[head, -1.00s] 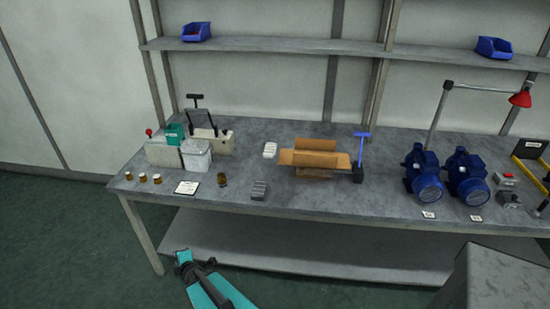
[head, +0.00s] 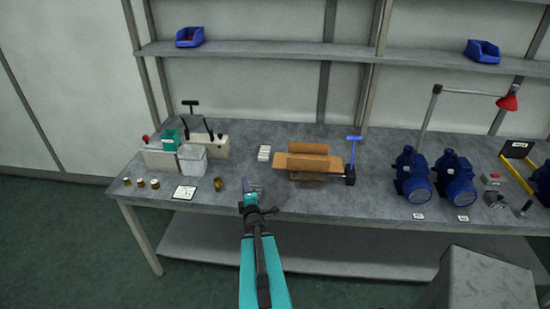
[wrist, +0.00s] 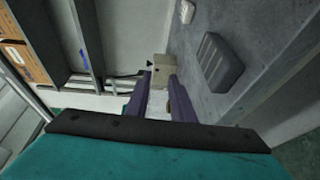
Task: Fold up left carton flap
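The brown carton (head: 308,177) stands on the bench right of the middle. One flap at its back stands up. The left carton flap (head: 281,161) sticks out sideways, roughly level, and another flap sticks out at the right. My gripper (head: 250,187) is over the front of the bench, left of the carton and apart from it. In the wrist view its two purple fingers (wrist: 158,88) stand apart with nothing clearly between them. I cannot make out the carton for certain in the wrist view.
A grey block (wrist: 217,63) lies close by my gripper. A blue-handled tool (head: 352,160) stands right of the carton. A white bin (head: 193,160), a small brass part (head: 218,185) and a card (head: 185,193) are to the left.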

